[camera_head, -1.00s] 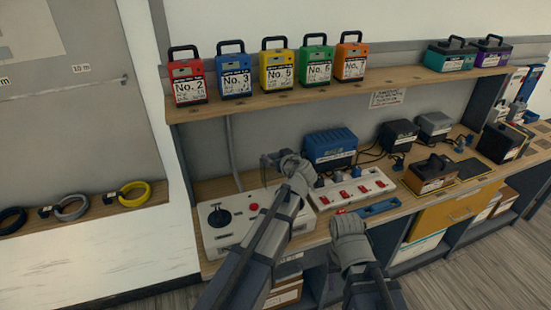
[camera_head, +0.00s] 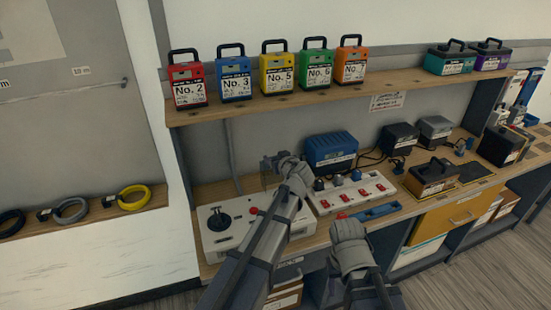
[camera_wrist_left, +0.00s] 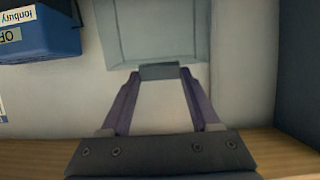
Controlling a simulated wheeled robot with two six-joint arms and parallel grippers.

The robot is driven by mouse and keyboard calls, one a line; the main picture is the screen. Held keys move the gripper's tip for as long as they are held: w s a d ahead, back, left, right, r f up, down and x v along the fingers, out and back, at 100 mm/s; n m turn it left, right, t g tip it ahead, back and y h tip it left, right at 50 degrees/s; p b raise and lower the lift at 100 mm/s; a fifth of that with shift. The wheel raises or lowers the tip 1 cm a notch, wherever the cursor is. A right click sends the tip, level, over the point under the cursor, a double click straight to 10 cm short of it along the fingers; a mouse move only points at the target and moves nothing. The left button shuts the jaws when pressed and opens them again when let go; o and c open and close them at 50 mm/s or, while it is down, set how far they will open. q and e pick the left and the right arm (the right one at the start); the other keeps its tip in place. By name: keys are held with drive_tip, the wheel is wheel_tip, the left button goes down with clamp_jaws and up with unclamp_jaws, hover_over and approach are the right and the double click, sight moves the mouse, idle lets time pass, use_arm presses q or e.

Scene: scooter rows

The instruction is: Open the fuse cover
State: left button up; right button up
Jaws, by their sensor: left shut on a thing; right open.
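The fuse cover (camera_wrist_left: 160,32) is a pale, see-through panel with a raised frame, at the top middle of the left wrist view. A small grey tab (camera_wrist_left: 160,71) is at its edge. My left gripper (camera_wrist_left: 159,76) is shut on this tab, its two fingers on either side. In the head view my left gripper (camera_head: 274,163) is above the back edge of the grey switch box, and the cover is mostly hidden by it. My right gripper (camera_head: 346,228) is open and empty over the bench's front edge; its fingertips are hard to make out.
The grey switch box (camera_head: 222,241) has a black knob and a red button. A white power strip (camera_head: 322,203) with red switches, a blue tool (camera_head: 380,211) and a blue charger (camera_head: 331,148) are to the right. Numbered batteries (camera_head: 278,77) stand on the shelf above.

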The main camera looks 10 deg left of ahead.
use_arm(q)
clamp_jaws()
drive_tip(key=shift+s+d, duration=0.1)
